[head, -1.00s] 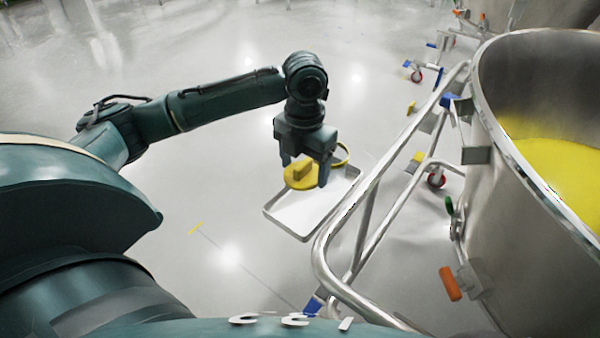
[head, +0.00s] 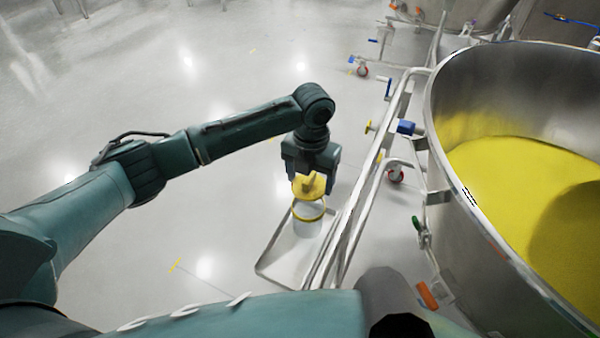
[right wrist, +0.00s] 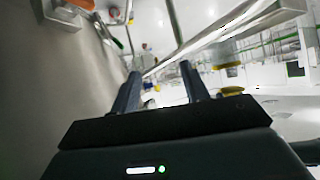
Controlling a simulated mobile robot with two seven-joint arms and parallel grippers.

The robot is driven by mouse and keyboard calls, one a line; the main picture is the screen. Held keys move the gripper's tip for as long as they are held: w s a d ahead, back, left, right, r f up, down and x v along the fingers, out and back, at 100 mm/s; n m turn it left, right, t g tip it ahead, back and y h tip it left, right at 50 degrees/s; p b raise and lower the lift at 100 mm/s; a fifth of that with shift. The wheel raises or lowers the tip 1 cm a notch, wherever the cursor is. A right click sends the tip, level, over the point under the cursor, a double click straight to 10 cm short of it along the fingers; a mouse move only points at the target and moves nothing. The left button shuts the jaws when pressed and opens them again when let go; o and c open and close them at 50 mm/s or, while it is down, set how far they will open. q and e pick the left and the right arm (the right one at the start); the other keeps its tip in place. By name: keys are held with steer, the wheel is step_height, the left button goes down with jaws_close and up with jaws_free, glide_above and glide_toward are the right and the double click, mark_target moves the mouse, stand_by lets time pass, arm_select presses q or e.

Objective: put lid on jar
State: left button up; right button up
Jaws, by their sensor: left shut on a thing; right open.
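My left gripper (head: 312,180) is shut on the yellow lid (head: 309,187), holding it by its raised grip. The jar (head: 307,228) is pale and translucent with a yellow ring near its top, and stands upright on the shallow tray (head: 275,268). In the right wrist view, two yellow shapes (right wrist: 228,65) appear one above the other with a gap between. My right gripper (right wrist: 160,88) is open and empty.
A large steel vessel (head: 455,215) holding yellow powder stands at the right. Its tubular frame (head: 362,190) runs close beside the tray and my left gripper. Open floor (head: 190,225) lies to the left.

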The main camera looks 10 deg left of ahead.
mark_target(309, 191)
arm_select(q)
steer(key=shift+f+b, duration=2.1)
steer(key=shift+f, duration=0.2)
arm_select(e)
steer(key=shift+w+a+f+t+y, duration=0.2)
steer(key=shift+a+f+t+y, duration=0.15)
steer(key=shift+a+f, duration=0.35)
arm_select(q)
steer(key=shift+r, duration=0.1)
arm_select(e)
steer(key=shift+r, duration=0.15)
steer(key=shift+r, duration=0.25)
arm_select(q)
steer(key=shift+f, duration=1.1)
arm_select(e)
steer(key=shift+d+f, duration=0.1)
steer(key=shift+f, duration=0.45)
arm_select(q)
steer(key=o, duration=1.1)
steer(key=shift+c, duration=0.2)
